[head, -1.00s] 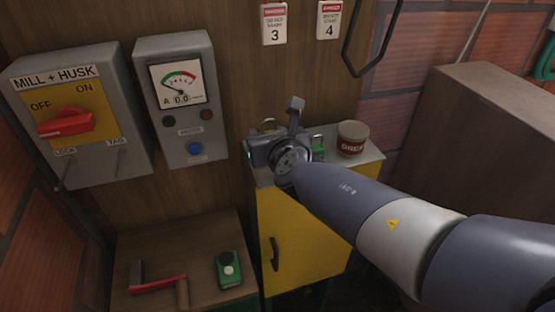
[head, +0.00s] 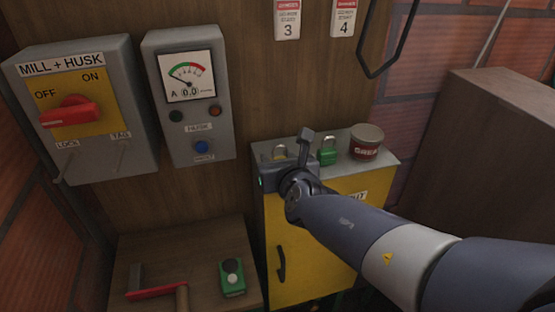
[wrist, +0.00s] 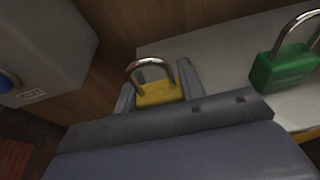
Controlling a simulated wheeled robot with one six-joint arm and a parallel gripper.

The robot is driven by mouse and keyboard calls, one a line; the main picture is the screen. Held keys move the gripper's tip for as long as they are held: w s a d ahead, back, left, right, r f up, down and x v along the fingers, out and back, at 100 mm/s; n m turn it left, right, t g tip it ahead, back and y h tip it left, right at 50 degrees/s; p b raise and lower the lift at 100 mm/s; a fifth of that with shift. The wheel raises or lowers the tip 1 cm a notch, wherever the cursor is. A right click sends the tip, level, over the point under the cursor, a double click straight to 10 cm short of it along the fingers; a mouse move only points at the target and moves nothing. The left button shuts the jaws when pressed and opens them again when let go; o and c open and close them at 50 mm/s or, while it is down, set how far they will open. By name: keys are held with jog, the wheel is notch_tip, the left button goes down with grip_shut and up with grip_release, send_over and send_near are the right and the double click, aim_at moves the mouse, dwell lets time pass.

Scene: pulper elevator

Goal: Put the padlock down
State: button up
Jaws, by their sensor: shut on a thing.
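A yellow padlock with a silver shackle (wrist: 155,88) sits between the two fingers of my gripper (wrist: 160,95) in the wrist view, shackle up. My gripper is shut on it.
A red-brown tin (head: 366,142) stands right of the green padlock. The grey meter box (head: 190,95) and switch box (head: 80,105) are on the wall to the left. A lower wooden surface holds a red crank (head: 157,289) and a green button box (head: 232,278).

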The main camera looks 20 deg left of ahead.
jog(key=o, duration=1)
jog(key=shift+o, duration=0.2)
jog(key=shift+r+p, duration=0.2)
jog(key=shift+p, duration=0.15)
jog(key=p+v, duration=0.3)
jog(key=v, duration=0.9)
jog(key=shift+f, duration=0.1)
